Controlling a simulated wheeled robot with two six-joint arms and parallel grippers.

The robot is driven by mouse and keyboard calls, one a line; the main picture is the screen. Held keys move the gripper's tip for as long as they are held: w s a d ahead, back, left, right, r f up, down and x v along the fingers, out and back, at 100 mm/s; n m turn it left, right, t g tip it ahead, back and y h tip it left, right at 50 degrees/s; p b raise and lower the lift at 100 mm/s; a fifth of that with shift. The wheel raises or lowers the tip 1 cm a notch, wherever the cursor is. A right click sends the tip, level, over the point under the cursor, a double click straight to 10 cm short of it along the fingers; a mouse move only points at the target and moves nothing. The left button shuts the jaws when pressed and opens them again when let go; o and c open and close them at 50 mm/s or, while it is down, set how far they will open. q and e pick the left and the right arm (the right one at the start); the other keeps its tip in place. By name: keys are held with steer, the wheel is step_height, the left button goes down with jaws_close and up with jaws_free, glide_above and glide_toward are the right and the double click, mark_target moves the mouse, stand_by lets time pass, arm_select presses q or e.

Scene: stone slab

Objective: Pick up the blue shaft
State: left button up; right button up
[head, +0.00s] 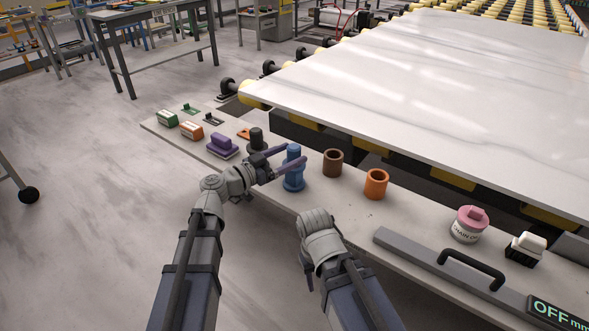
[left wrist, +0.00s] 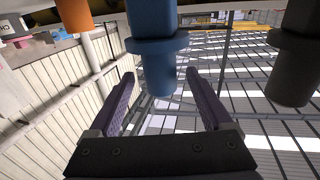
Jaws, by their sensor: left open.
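The blue shaft (head: 293,178) stands upright on the narrow ledge beside the stone slab, with a wider collar part way up. My left gripper (head: 289,157) is open, its purple fingers reaching to either side of the shaft's upper part. In the left wrist view the blue shaft (left wrist: 158,65) shows upside down between the two open fingertips (left wrist: 161,74), with visible gaps on both sides. My right gripper (head: 305,272) hangs low in front of the ledge, mostly hidden behind its own wrist, so its jaws cannot be made out.
A black shaft (head: 257,140) stands close left of the blue one. Brown (head: 333,163) and orange (head: 376,184) hollow cylinders stand to its right. A purple block (head: 222,146) lies further left. The large stone slab (head: 440,90) lies behind. A grey bar with a black handle (head: 470,268) is at right.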

arm_select(q)
steer(key=x, duration=0.5)
steer(key=shift+w, duration=0.1)
jaws_close()
stand_by(0.6)
stand_by(0.7)
